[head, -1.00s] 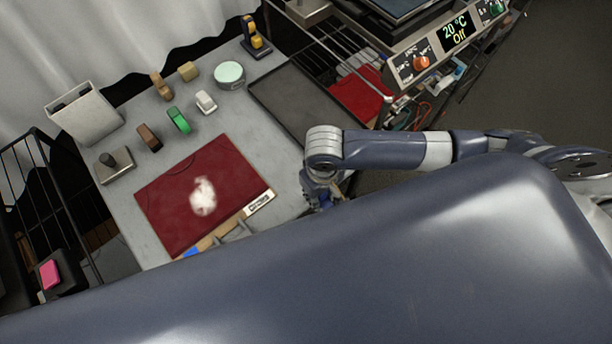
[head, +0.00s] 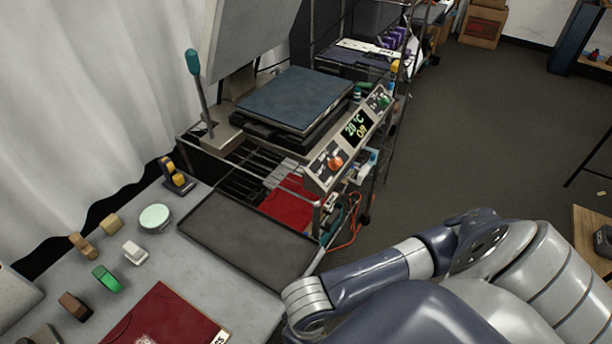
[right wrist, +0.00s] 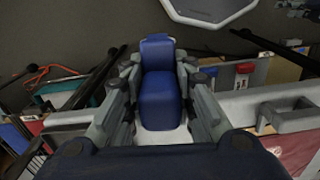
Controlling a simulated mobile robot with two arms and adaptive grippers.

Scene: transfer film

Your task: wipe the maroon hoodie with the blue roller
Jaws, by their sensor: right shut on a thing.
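The maroon hoodie (head: 165,312) lies folded flat on the grey table at the bottom of the head view, cut off by the frame edge. A corner of maroon cloth also shows at the lower right of the right wrist view (right wrist: 300,148). My right gripper (right wrist: 158,66) is shut on the blue roller (right wrist: 160,98), which sits between its fingers. In the head view my right arm reaches in from the right, but the gripper itself is out of sight. My left gripper is in neither view.
A dark empty tray (head: 245,238) lies beyond the hoodie. A heat press (head: 292,98) stands behind it, its display reading 20 °C and Off. Several small rollers or tape pieces, including a green one (head: 106,279), and a round pale tin (head: 155,217) stand on the table's left.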

